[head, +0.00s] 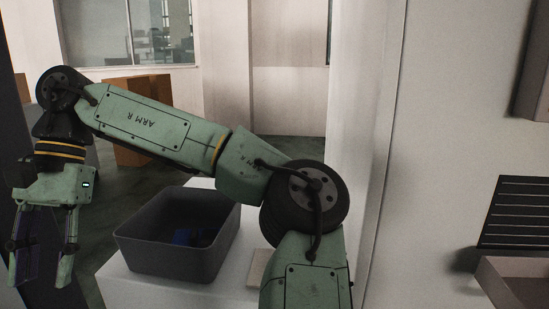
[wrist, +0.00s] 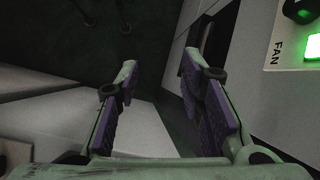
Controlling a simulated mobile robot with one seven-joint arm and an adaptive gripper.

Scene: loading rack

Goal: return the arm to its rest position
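My arm is pale green with dark joints and stretches across the head view from lower right to upper left. My gripper (head: 42,262) hangs at the far left of the head view, pointing down. Its two fingers stand apart with nothing between them. The wrist view also shows my gripper (wrist: 160,100) open and empty, with purple pads on the inner sides of the fingers. The lower ends of the fingers are near the bottom of the head view.
A dark grey bin (head: 160,262) with something blue (head: 188,236) inside stands on a white surface (head: 128,291), right of my gripper. Brown boxes (head: 132,155) stand behind my arm. A panel marked FAN with a green light (wrist: 313,47) is at the right of the wrist view.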

